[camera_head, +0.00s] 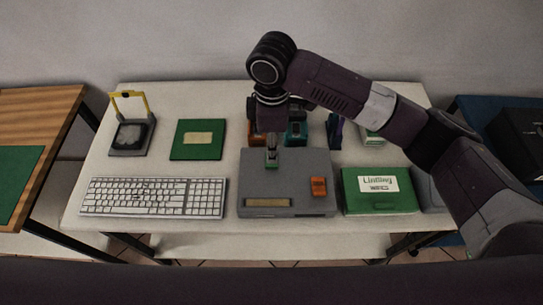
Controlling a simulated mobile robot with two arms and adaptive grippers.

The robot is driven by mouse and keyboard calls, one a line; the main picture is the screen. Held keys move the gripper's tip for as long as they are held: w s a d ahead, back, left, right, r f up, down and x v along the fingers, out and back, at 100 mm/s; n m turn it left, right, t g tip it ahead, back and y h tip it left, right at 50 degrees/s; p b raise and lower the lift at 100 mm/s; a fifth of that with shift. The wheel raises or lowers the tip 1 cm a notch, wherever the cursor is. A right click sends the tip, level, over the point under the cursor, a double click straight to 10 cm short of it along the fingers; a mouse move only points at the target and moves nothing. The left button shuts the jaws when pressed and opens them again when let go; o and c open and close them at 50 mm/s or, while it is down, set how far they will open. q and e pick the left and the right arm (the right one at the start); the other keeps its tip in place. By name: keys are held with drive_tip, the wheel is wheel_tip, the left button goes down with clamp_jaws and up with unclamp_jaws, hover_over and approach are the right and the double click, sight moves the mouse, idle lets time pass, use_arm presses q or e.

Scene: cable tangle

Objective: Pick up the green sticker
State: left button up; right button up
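A small green piece (271,164), which looks like the green sticker, shows at the upper left of the flat grey box (290,165) on the white table. My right arm comes in from the right and bends down over the box. Its gripper (271,154) points straight down, with its fingertips right at the green piece. The fingers look close together, but the view is too small to tell whether they are shut on it. The gripper hides part of the green piece. I cannot tell whether the piece touches the box. My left gripper is not in view.
An orange block (318,187) lies on the grey box. A white keyboard (153,197) is to the left, a green board (198,139) behind it. A green labelled box (379,200) stands right. Several small coloured items, including a teal one (296,133), stand behind.

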sight(271, 165)
drive_tip(key=shift+s+f, duration=0.25)
drive_tip(key=shift+f, duration=0.7)
wheel_tip(271, 165, down, 5)
drive_tip(key=shift+w+r+p, duration=0.1)
drive_tip(key=shift+r+p, duration=0.05)
drive_tip(key=shift+p, duration=0.85)
drive_tip(key=shift+a+f, duration=0.1)
drive_tip(key=shift+f, duration=0.1)
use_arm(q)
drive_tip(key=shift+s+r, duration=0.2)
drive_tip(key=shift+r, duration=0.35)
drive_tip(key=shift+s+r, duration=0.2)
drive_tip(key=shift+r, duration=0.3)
use_arm(e)
clamp_jaws()
